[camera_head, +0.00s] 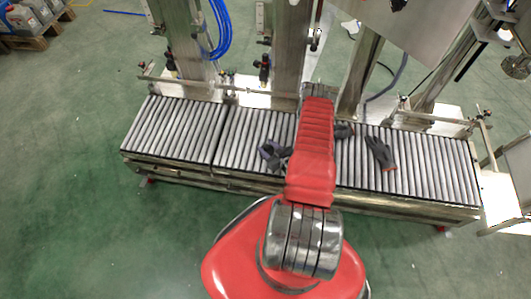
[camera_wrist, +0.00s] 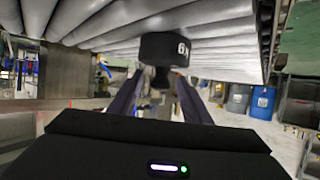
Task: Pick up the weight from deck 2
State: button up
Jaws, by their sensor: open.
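A black weight with a white number on its end (camera_wrist: 165,47) shows in the wrist view, against the grey rollers at the top of the picture. A narrower dark part hangs below its head, in line with the gap between my fingers. My gripper (camera_wrist: 160,77) is open, with one dark finger on each side of that gap. I cannot tell whether either finger touches the weight. In the head view my red arm reaches over the roller deck (camera_head: 435,165) and hides the gripper. I cannot make out the weight for certain there.
Dark glove-like items lie on the rollers left (camera_head: 272,153) and right (camera_head: 381,153) of my arm. Metal posts and rails stand behind the deck. The green floor at the front left is clear.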

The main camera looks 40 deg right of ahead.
jog(key=shift+c, duration=0.6)
grip_shut()
jog(key=shift+r, duration=0.1)
dwell(0.9)
